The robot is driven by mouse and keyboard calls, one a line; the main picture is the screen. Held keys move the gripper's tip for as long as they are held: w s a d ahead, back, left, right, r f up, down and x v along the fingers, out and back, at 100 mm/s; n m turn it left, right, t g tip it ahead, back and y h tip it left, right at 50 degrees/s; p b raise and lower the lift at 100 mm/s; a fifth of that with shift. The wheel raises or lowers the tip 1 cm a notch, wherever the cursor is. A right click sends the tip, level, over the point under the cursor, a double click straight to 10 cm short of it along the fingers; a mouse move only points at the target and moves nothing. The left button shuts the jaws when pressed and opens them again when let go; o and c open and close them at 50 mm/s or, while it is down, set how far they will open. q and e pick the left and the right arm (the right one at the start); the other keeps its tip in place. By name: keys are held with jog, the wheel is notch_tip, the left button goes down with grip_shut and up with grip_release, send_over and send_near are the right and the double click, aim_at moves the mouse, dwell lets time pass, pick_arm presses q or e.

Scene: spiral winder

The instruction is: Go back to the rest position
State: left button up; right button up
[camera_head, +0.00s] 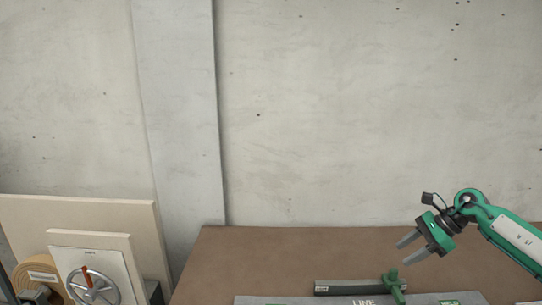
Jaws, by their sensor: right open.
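My right gripper (420,246) comes in from the right on a green and white arm. Its two grey fingers are spread apart and empty, pointing down and left above the brown table (270,255). Below it on the table is a dark grey bar (345,287) with a green handle-like part (394,284) near its right end. The gripper is apart from both. My left gripper is not in view.
At the lower left stands a pale panel (90,250) with a metal handwheel (93,289) and a tan coil (40,277) beside it. A grey labelled plate (270,300) lies at the table's front. The table's back left is clear. A concrete wall (350,120) rises behind.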

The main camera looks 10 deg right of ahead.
jog(key=w+a+f+m+t+y, duration=0.1)
jog(key=a+f+m+t, duration=0.1)
jog(key=a+m+t, duration=0.8)
jog(key=a+f+m+t+y, duration=0.15)
jog(key=a+m+t, duration=0.25)
jog(key=a+m, duration=1)
jog(key=s+d+f+m+g+h, duration=0.1)
jog(key=s+f+m+g+h, duration=0.4)
jog(key=s+f+m+h, duration=1.05)
jog(key=s+a+f+m+g+y, duration=0.25)
jog(key=s+m+g, duration=0.2)
jog(key=s, duration=0.45)
jog(key=s+a+f+m+g+y, duration=0.1)
jog(key=s+f+m+g+y, duration=0.15)
jog(key=s+m+g, duration=0.4)
notch_tip(320, 180, down, 30)
jog(key=s+n+t+b, duration=0.1)
jog(key=s+n+b, duration=0.1)
jog(key=s+d+f, duration=0.2)
jog(key=s+f, duration=0.7)
jog(key=f, duration=0.2)
jog(key=s+d+f+g+b, duration=0.1)
jog(key=s+f, duration=0.9)
jog(key=f, duration=0.2)
jog(key=shift+d+y, duration=0.3)
jog(key=shift+d, duration=0.05)
